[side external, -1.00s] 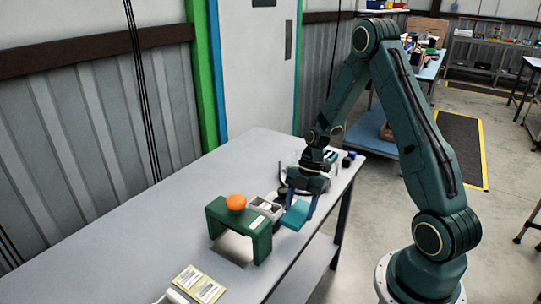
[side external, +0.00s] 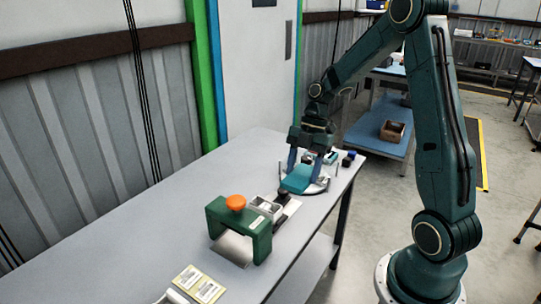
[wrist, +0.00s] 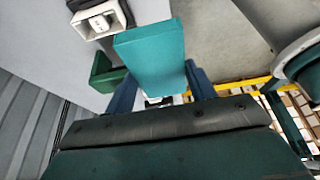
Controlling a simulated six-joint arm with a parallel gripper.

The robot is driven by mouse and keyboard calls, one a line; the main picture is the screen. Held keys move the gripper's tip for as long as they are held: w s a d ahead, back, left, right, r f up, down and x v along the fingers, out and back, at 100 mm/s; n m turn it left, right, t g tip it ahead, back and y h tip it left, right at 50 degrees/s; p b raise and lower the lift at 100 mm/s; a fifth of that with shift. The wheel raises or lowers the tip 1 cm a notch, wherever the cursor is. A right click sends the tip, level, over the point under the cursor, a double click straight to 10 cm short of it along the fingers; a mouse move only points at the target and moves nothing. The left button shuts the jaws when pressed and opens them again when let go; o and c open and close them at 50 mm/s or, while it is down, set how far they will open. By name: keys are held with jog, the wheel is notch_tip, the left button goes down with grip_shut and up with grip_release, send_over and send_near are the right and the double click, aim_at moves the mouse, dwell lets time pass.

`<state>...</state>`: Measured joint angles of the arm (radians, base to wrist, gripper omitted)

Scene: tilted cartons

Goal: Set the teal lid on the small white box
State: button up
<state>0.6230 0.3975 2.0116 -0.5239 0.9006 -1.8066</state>
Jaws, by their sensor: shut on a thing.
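The teal lid (side external: 297,180) is a flat slab held between the fingers of my gripper (side external: 304,167). It is over the light round stand (side external: 322,187) near the far right end of the table. In the wrist view the lid (wrist: 150,58) reaches out beyond the two blue fingers, and my gripper (wrist: 160,92) is shut on it. I cannot tell whether the lid touches anything below.
A green bridge-shaped block (side external: 262,243) with an orange knob (side external: 236,202) stands on the table. Yellow-edged labels (side external: 199,284) lie at the front. The table's left part is clear.

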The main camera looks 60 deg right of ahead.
aim_at(297, 169)
jog(key=shift+f, duration=0.1)
dwell(0.6)
